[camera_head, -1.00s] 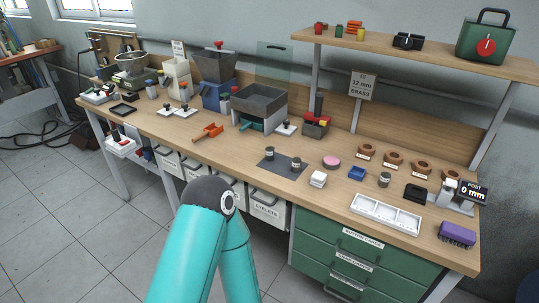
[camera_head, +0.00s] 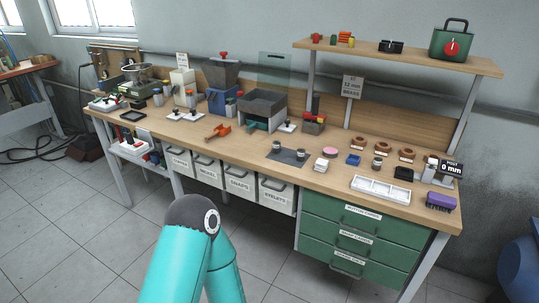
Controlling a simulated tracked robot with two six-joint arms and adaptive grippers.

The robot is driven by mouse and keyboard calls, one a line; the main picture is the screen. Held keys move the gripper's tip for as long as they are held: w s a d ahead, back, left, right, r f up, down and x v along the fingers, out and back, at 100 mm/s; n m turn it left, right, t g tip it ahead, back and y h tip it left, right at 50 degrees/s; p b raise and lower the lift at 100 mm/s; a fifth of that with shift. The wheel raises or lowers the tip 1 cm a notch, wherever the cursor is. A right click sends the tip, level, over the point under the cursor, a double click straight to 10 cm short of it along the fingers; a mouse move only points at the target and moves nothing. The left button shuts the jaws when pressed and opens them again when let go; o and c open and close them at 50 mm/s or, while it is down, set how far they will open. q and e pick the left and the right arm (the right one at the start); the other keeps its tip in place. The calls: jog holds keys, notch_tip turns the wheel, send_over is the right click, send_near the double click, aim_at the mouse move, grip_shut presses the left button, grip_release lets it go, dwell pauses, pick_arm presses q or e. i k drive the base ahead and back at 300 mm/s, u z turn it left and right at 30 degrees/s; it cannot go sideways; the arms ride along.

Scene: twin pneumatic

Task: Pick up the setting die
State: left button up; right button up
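Two small grey metal cylinders, one of them the left cylinder (camera_head: 276,147) and the other the right cylinder (camera_head: 300,153), stand upright on a dark mat (camera_head: 286,159) at the middle of the bench. A similar small cylinder (camera_head: 377,163) stands farther right, beside a blue block. I cannot tell which of these, if any, is the setting die. Neither of my grippers shows; only a teal part of my own arm shows at the bottom, in front of the bench and apart from these pieces.
The wooden bench (camera_head: 238,152) is crowded at the back with hoppers and a grey bin (camera_head: 263,108). A white tray (camera_head: 380,190), brown rings and a purple brush (camera_head: 441,201) are at the right. White drawers and green drawers (camera_head: 360,240) are below. The front edge is mostly clear.

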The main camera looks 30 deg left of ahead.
aim_at(276, 144)
jog(key=u, duration=0.25)
jog(key=i, duration=0.7)
jog(key=u, duration=0.9)
jog(key=i, duration=0.85)
jog(key=u, duration=0.35)
jog(key=k, duration=0.9)
jog(key=u, duration=0.2)
jog(key=i, duration=0.65)
jog(key=u, duration=0.05)
